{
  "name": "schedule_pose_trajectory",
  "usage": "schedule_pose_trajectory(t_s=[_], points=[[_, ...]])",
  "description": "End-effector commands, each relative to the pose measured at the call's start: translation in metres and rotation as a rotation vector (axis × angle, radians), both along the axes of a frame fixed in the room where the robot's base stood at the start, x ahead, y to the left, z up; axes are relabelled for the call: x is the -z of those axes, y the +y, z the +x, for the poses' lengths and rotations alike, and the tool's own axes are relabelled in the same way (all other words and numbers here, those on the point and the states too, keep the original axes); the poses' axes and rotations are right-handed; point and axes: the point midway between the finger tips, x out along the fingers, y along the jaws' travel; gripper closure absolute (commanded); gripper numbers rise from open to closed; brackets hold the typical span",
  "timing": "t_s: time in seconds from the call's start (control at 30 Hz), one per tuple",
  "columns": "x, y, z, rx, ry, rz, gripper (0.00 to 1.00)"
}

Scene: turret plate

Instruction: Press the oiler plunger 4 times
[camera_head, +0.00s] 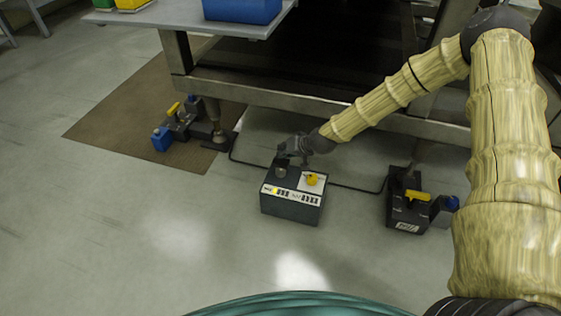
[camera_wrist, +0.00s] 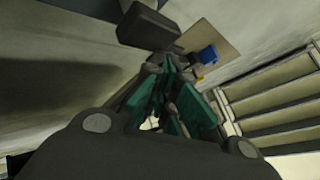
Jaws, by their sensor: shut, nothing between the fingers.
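A dark grey box with a white label strip (camera_head: 292,200) stands on the floor at the centre of the head view; I take it to be the oiler. A short grey cylinder (camera_head: 281,171) stands on its top at the left, and a yellow knob (camera_head: 312,179) at the right. I cannot tell for sure which is the plunger. My gripper (camera_head: 285,158) is just above the grey cylinder; whether they touch is not clear. In the wrist view my gripper (camera_wrist: 167,68) has its teal fingers together, with nothing seen between them. A dark block (camera_wrist: 148,27) shows beyond the fingertips.
A black unit with a yellow handle (camera_head: 408,205) stands at right; a similar one with a blue part (camera_head: 161,139) is at left, on a brown mat (camera_head: 125,122). A metal frame beam (camera_head: 260,95) crosses behind the box. Cables lie on the floor. Floor in front is clear.

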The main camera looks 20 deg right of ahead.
Motion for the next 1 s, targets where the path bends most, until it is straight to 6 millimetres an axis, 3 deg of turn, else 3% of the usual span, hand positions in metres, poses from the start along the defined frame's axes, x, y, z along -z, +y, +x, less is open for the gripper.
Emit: schedule_pose_trajectory(t_s=[1.0], points=[[0.0082,0.0002,-0.0005,0.0,0.0,0.0,1.0]])
